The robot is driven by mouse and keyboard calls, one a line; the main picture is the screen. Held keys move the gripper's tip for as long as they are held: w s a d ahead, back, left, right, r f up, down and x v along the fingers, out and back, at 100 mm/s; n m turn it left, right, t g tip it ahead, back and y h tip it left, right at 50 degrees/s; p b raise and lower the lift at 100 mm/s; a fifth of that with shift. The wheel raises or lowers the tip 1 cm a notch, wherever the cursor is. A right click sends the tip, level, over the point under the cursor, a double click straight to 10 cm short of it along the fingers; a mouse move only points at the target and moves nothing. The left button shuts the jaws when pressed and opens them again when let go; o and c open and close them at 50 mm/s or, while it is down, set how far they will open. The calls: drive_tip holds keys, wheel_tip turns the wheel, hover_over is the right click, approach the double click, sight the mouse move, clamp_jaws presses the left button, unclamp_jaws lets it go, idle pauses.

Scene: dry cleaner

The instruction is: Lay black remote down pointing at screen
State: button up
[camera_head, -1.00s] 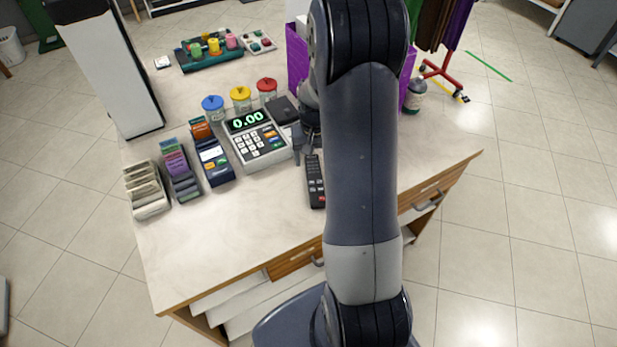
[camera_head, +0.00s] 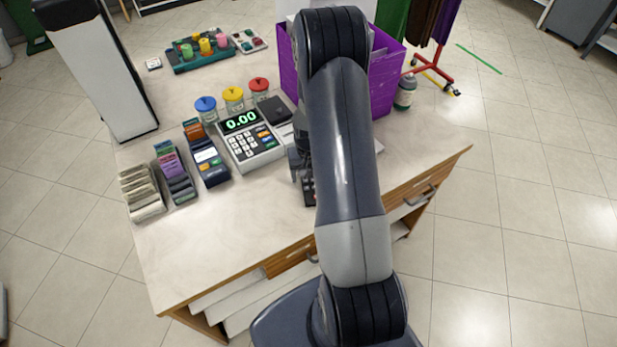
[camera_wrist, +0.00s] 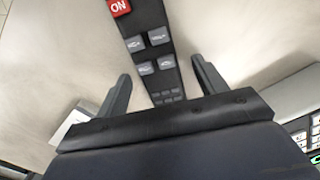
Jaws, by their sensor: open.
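The black remote (camera_head: 309,190) lies on the counter, right of the cash register (camera_head: 250,140) with its lit 0.00 display (camera_head: 240,120); my arm hides much of it. In the wrist view the remote (camera_wrist: 150,50), with a red ON button and grey keys, runs between the two fingers of my gripper (camera_wrist: 162,72). The fingers are apart, with a gap on each side of the remote; I cannot tell their height over the counter. A tall panel with a white face and dark top (camera_head: 100,70), possibly the screen, stands at the counter's back left.
Lidded jars (camera_head: 233,100) and a purple bin (camera_head: 385,85) stand behind. The counter's front left (camera_head: 200,245) is clear.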

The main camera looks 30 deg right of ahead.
drive_tip(key=shift+c, duration=0.2)
drive_tip(key=c, duration=1.2)
